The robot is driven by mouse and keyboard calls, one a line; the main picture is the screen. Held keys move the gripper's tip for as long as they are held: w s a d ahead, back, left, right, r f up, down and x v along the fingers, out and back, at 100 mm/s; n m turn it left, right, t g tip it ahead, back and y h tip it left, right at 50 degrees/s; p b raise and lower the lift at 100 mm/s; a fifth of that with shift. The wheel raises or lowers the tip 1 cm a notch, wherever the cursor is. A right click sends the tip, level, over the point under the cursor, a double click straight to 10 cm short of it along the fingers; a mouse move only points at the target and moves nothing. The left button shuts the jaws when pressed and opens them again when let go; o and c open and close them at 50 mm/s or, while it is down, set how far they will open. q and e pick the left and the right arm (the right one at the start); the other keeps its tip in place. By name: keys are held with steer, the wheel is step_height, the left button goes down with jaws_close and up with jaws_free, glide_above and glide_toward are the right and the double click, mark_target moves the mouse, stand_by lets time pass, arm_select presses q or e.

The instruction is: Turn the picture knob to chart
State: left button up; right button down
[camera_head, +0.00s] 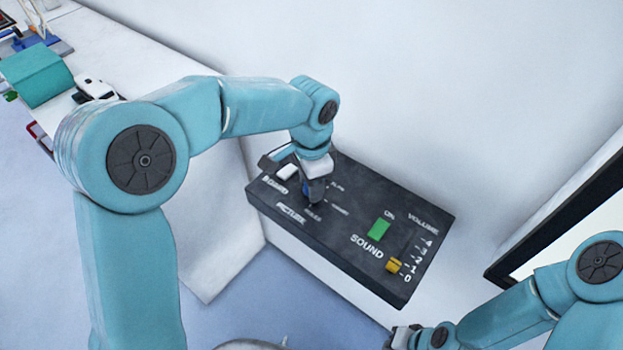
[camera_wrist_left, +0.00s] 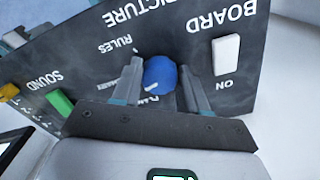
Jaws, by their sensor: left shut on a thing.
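The dark control panel (camera_head: 340,235) juts from the white wall, with lettering for board, picture, sound and volume. The blue picture knob (camera_wrist_left: 160,76) sits on it, with a white pointer mark toward its lower left in the left wrist view. Labels such as RULES surround it; the chart label is too blurred to make out. My left gripper (camera_head: 312,198) is over the knob from above, its fingers (camera_wrist_left: 160,88) on either side and shut on it. In the head view the gripper mostly hides the knob. My right gripper (camera_head: 400,338) is at the bottom edge, its jaws unclear.
The panel also has a white board switch (camera_head: 287,172), a green sound switch (camera_head: 379,229) and a yellow volume slider (camera_head: 393,265). A white counter (camera_head: 130,60) with a teal box (camera_head: 37,75) stands at upper left. A dark-framed screen (camera_head: 560,215) is at right.

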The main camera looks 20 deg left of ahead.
arm_select(q)
steer(key=shift+w+r+m, duration=0.1)
steer(key=shift+r+m, duration=0.05)
steer(key=shift+m, duration=1.35)
steer(key=o, duration=1.1)
steer(key=shift+c, duration=0.2)
step_height(320, 180, up, 16)
steer(key=shift+r+p, duration=0.15)
steer(key=shift+p, duration=0.15)
steer(key=shift+s+a, duration=0.1)
steer(key=shift+s, duration=0.1)
